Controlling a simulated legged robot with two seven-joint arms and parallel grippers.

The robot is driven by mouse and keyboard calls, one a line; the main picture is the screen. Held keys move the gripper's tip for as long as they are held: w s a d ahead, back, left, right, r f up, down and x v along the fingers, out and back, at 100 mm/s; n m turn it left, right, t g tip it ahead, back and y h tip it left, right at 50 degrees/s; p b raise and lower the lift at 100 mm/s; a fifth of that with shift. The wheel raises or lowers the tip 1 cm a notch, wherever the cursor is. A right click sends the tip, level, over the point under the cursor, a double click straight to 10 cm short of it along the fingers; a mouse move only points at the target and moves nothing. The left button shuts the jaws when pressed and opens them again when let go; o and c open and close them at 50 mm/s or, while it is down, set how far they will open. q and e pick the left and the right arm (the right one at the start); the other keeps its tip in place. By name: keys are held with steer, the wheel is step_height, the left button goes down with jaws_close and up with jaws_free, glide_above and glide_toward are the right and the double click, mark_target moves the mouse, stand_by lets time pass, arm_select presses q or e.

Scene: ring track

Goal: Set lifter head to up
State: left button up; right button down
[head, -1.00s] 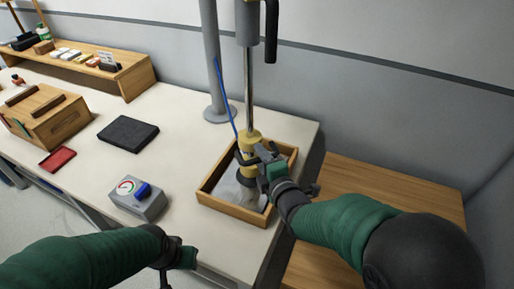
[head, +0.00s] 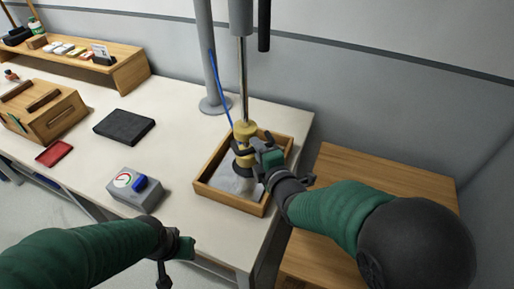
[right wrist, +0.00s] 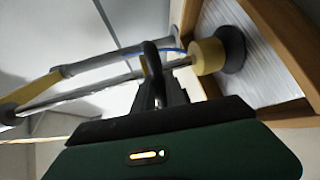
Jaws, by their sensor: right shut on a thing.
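The lifter head (head: 244,131) is a yellow piece with a dark suction cup, at the lower end of a thin metal rod (head: 243,80). It is low, over a grey sheet (head: 223,180) in a wooden tray (head: 229,204). In the right wrist view the yellow head (right wrist: 208,57) and its cup are close to or on the sheet; contact is unclear. My right gripper (head: 252,156) is shut on a dark handle (right wrist: 151,55) beside the head. My left gripper (head: 180,250) is low at the table's front, away from the lifter; its jaws are unclear.
A grey box with a gauge and blue knob (head: 134,187) stands left of the tray. A grey post (head: 208,60) with a blue hose rises behind. A black pad (head: 125,127), red tray (head: 54,153) and wooden box (head: 45,112) sit left. A lower wooden surface (head: 375,166) is right.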

steer(key=shift+s+f, duration=0.15)
steer(key=shift+f, duration=0.1)
stand_by(0.6)
step_height(320, 180, up, 19)
steer(key=p, duration=1)
steer(key=shift+p, duration=0.4)
steer(key=c, duration=1.4)
jaws_free()
steer(key=shift+o, duration=0.2)
